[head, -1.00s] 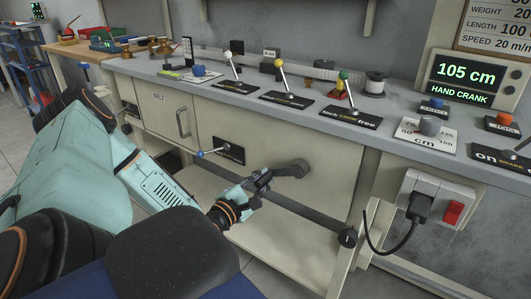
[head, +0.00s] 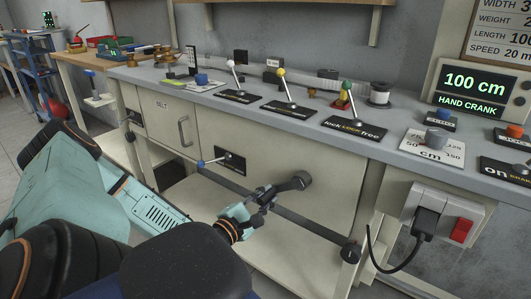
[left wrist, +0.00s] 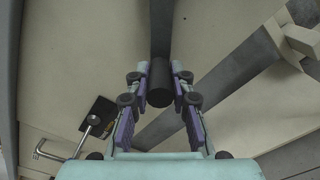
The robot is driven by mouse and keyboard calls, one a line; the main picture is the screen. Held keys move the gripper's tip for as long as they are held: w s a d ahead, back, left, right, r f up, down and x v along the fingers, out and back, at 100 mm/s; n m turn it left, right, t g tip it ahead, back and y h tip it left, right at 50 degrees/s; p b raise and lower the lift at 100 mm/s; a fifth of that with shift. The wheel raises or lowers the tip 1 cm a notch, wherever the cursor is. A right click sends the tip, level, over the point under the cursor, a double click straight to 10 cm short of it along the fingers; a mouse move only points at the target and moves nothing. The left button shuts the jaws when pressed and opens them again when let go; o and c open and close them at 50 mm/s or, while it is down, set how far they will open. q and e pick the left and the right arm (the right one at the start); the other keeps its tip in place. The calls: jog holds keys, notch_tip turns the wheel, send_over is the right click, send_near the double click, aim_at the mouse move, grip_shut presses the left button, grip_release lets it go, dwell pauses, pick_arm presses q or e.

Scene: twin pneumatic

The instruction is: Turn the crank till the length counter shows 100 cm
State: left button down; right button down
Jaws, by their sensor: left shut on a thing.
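The length counter (head: 476,82) on the bench at the right shows "100 cm" in green, with "HAND CRANK" below it. The crank (head: 298,181) sits on the beige cabinet front, its arm pointing left from the hub. My left gripper (head: 264,196) is shut on the crank's grip at the arm's outer end. In the left wrist view the dark round grip (left wrist: 159,86) lies between the two purple-padded fingers, and the crank arm runs up from it. My right gripper is in neither view.
Levers with white, yellow (head: 280,74) and green knobs stand on the bench top above the crank. A blue-knobbed lever (head: 200,163) sticks out left of the crank. A dark bar crosses below it. A plugged cable and red switch (head: 461,231) are at the right.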

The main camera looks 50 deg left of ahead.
pick_arm(q)
jog(key=shift+f, duration=0.1)
jog(key=c, duration=1.3)
grip_release()
jog(key=shift+s, duration=0.15)
jog(key=shift+c, duration=0.2)
jog(key=shift+o, duration=0.8)
jog(key=shift+a, duration=0.1)
